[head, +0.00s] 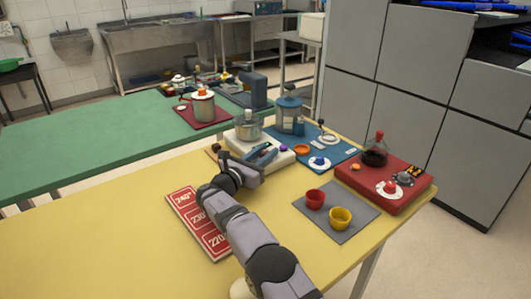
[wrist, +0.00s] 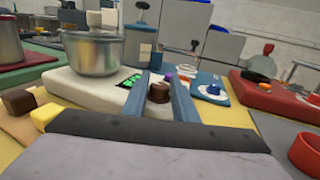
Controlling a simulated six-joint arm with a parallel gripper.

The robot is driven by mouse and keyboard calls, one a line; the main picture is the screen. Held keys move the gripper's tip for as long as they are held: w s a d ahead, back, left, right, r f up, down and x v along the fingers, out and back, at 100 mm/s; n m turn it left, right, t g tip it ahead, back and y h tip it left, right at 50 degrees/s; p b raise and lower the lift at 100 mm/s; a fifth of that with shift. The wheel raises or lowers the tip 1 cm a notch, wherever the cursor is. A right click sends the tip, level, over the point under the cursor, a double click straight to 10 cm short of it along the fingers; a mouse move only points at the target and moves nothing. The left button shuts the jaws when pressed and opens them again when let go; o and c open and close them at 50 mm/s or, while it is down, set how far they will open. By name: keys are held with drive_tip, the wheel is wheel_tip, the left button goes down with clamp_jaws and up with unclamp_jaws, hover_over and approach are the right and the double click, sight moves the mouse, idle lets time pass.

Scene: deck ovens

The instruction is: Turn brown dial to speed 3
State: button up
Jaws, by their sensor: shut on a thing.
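The brown dial (wrist: 158,91) shows in the wrist view on the front of a white appliance base (wrist: 80,93), which carries a metal bowl (wrist: 92,52). My gripper (wrist: 165,92) has its two blue-grey fingers on either side of the dial, shut on it. In the head view my gripper (head: 263,156) is over the front of the white base (head: 284,161) and hides the dial. A green display (wrist: 130,82) is partly visible just left of the fingers. No speed marks or dial pointer can be read.
A purple knob (head: 284,147) is close to the right of my gripper on the same base. Red number cards (head: 195,222) lie left of my arm.

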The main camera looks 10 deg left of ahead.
sight(263, 154)
drive_tip(key=o, duration=1)
drive_tip(key=shift+s, duration=0.1)
drive_tip(key=shift+b+v, duration=0.35)
drive_tip(key=shift+v, duration=3.25)
